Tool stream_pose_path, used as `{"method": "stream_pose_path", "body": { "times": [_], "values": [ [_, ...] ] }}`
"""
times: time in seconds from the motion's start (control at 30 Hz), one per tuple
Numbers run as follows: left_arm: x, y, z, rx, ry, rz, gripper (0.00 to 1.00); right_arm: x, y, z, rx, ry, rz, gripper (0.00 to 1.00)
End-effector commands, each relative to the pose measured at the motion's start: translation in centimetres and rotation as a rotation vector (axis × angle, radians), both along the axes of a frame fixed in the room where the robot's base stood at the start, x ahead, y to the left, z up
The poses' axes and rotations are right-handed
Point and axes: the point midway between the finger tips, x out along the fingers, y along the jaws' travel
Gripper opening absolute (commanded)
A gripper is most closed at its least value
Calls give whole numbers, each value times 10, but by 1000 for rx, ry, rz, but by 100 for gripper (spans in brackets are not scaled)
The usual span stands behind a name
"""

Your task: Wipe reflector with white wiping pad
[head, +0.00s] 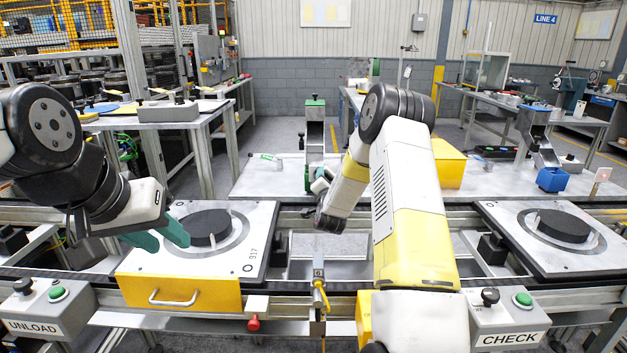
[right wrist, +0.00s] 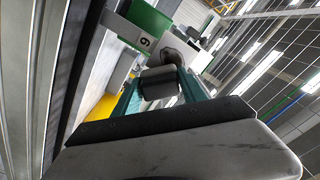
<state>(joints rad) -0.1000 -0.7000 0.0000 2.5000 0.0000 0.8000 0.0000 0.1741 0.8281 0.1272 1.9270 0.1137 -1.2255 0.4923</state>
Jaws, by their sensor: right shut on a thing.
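My right gripper (head: 318,182) is mostly hidden by its own arm in the head view, beside the foot of a green-topped post (head: 315,115) on the far bench. My left gripper (head: 170,244) is open and empty, at the left edge of a black disc (head: 208,226).
The disc lies on a white pallet (head: 175,262) with a yellow front. A second pallet (head: 510,232) with a disc is at right.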

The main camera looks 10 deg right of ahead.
Motion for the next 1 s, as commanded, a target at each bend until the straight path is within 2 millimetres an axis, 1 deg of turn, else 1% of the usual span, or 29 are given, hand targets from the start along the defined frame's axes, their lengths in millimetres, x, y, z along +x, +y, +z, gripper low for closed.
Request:
{"method": "stream_pose_path", "body": {
  "times": [0.3, 0.57, 0.9, 1.0],
  "values": [
    [0, 0, 0, 0, 0, 0, 36, 7, 25, 0, 0, -1, 4, 17],
    [0, 0, 0, 0, 0, 0, 36, 10, 35, 1, 1, -2, 4, 17],
    [0, 0, 0, 0, 0, 0, 36, 14, 61, 1, 1, -2, 5, 17],
    [0, 0, 0, 0, 0, 0, 36, 15, 64, 1, 1, -2, 2, 17]
  ]
}}
